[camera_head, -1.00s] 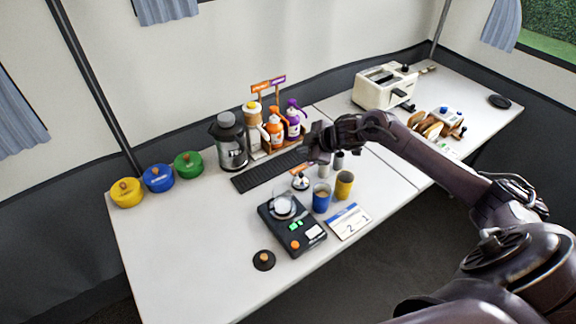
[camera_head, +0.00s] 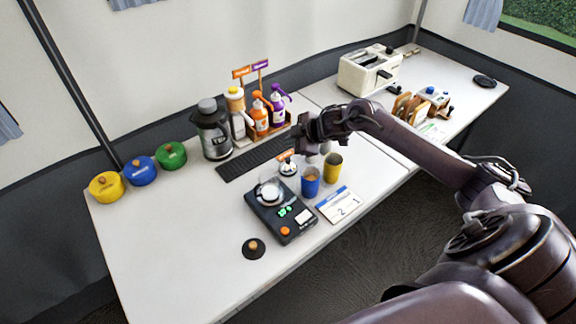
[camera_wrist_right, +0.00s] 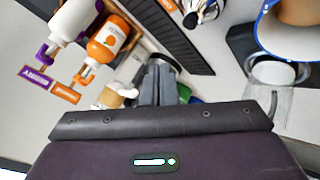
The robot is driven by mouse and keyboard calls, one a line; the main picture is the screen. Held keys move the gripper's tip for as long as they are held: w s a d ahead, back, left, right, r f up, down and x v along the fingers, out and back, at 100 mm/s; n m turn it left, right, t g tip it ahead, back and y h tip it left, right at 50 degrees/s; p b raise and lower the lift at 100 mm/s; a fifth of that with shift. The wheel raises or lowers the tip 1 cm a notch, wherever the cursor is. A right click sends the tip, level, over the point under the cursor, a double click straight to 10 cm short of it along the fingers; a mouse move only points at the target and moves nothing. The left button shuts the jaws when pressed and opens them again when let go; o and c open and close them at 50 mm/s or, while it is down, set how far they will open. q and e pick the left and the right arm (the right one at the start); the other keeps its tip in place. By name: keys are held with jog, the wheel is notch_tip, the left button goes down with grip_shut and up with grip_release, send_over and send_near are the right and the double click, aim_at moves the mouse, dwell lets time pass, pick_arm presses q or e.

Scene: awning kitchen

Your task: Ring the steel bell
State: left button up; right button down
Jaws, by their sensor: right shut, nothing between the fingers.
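The steel bell (camera_head: 288,168) is a small silver dome on a dark base. It stands on the white table between the black slatted mat and the blue cup, with a small orange sign behind it. My right gripper (camera_head: 299,145) is above the table, just behind and a little right of the bell in the head view, apart from it. Its fingers are closed and empty, and they show in the right wrist view (camera_wrist_right: 158,84). What seems to be the bell is cut off at the top of that view (camera_wrist_right: 204,8). My left gripper is not in view.
A blue cup (camera_head: 310,182), a yellow cup (camera_head: 333,166) and a black scale (camera_head: 282,222) stand near the bell.

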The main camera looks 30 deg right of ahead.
aim_at(291, 164)
notch_tip(291, 164, down, 2)
jog(key=shift+f+b, duration=0.15)
jog(key=shift+b, duration=0.45)
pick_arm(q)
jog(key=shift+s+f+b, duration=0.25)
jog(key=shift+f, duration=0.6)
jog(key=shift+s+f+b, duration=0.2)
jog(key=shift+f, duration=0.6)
pick_arm(e)
jog(key=shift+f, duration=0.95)
jog(key=shift+f, duration=0.1)
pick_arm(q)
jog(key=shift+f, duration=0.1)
pick_arm(e)
jog(key=shift+f, duration=0.3)
